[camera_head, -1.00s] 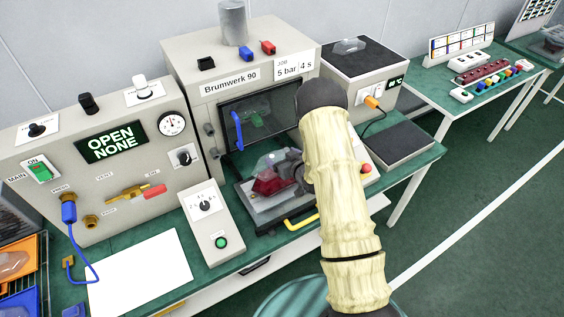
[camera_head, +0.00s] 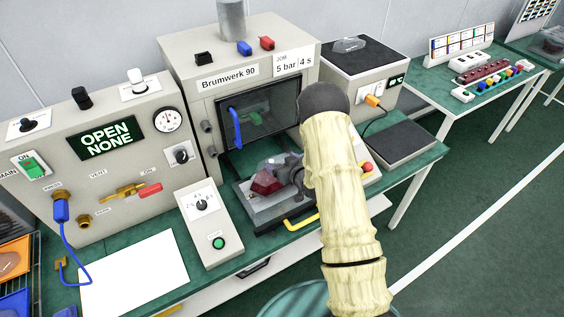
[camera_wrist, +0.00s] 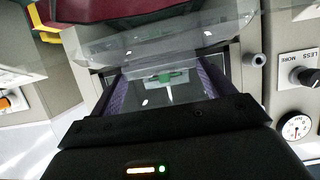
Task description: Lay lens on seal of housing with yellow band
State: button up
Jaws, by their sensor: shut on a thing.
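My gripper (camera_head: 288,174) is over the drawer of the press. It is shut on a clear lens (camera_head: 272,163), which also shows across the top of the wrist view (camera_wrist: 160,42), beyond the dark fingers. A dark red housing (camera_head: 265,183) sits in the drawer just below and left of my gripper, with the lens above or against it. The housing also shows at the top of the wrist view (camera_wrist: 125,9). I cannot tell whether lens and seal touch. The seal is hidden, and I cannot make out the band on this housing.
The press (camera_head: 245,85) stands open behind the gripper. A yellow handle (camera_head: 301,219) is at the drawer's front. A grey control box (camera_head: 208,222) stands close on the left. A white sheet (camera_head: 135,272) lies further left. Several dark red housings (camera_head: 482,72) stand on the far right table.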

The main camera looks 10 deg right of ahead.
jog(key=shift+w+f+b, duration=0.15)
jog(key=shift+f+b, duration=0.7)
jog(key=shift+f, duration=0.45)
jog(key=shift+d+r, duration=0.1)
jog(key=shift+s+a, duration=0.2)
jog(key=shift+s, duration=0.05)
jog(key=shift+w+d+b, duration=0.1)
jog(key=shift+b, duration=0.6)
dwell(0.6)
jog(key=shift+f+b, duration=0.65)
jog(key=shift+f, duration=0.15)
jog(key=shift+r, duration=0.2)
jog(key=shift+r, duration=0.3)
jog(key=shift+b, duration=0.55)
dwell(2.0)
